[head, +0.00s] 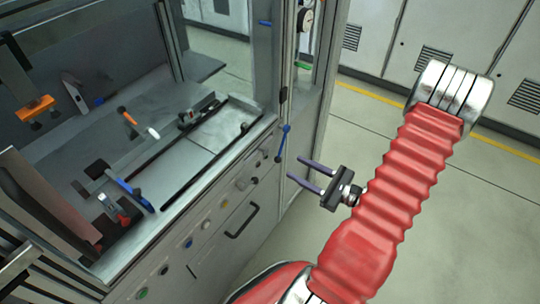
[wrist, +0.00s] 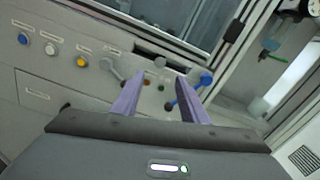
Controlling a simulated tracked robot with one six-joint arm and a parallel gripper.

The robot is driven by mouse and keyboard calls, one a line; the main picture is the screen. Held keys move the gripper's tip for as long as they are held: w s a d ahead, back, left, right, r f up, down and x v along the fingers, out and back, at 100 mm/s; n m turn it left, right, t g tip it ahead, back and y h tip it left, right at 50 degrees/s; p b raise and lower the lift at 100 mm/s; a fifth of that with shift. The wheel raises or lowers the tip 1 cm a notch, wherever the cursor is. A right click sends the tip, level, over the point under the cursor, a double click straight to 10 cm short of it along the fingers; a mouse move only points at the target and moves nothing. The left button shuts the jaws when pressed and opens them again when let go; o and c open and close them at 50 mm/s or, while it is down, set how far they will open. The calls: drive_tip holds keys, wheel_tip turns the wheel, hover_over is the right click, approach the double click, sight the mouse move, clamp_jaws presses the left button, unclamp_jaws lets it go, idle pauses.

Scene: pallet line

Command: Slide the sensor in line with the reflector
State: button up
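I cannot tell for sure which part is the sensor or the reflector. A small dark block (head: 198,113) sits on the rail at the back of the bench inside the machine. An orange-and-black part (head: 35,108) is on the upright panel at the far left. My gripper (head: 294,168) is open and empty, outside the machine, in front of its panel and well right of the bench. In the wrist view the two purple fingers (wrist: 160,80) are apart, with nothing between them. The bench top is out of the wrist view.
A blue lever (head: 282,142) on the machine's corner is close to my fingertips; it also shows in the wrist view (wrist: 190,90). The front panel (head: 215,225) carries several knobs and a drawer handle. A hammer (head: 138,123) and a blue-handled tool (head: 134,194) lie on the bench. Floor (head: 450,200) to the right is clear.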

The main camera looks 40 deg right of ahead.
sight(267, 153)
drive_tip(key=shift+x, duration=5.6)
drive_tip(key=shift+a, duration=0.1)
clamp_jaws()
